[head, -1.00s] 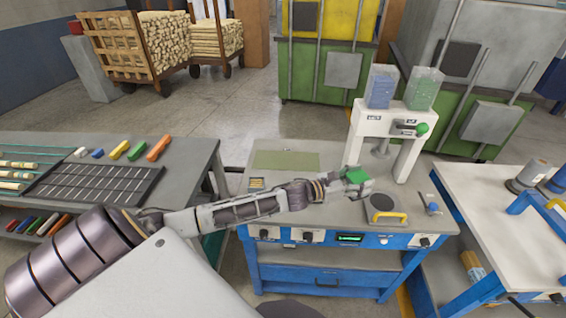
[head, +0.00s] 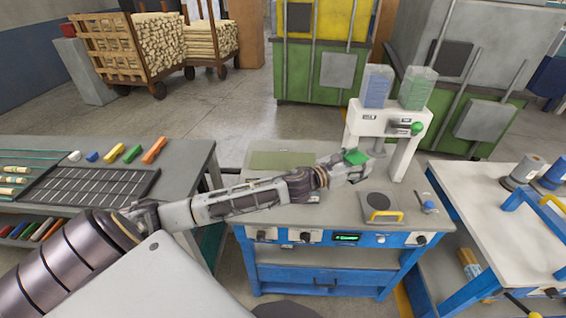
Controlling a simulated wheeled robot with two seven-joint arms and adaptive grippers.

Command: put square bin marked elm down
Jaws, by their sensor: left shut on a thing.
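My left gripper (head: 350,171) reaches in from the left over the blue-framed workbench. It is shut on a small green square bin (head: 356,157), partly hidden by the fingers. No elm marking can be read on it at this size. The bin is in front of the white stand (head: 407,148) and behind and left of the dark round plate (head: 377,200). It appears held above the grey bench top (head: 330,204). My right gripper is not in view.
A blue container (head: 377,86) and a green container (head: 417,88) stand on the white stand. A yellow handle (head: 386,216) and a small blue item (head: 428,206) are near the bench's right front. A flat olive panel (head: 283,161) lies at the back left.

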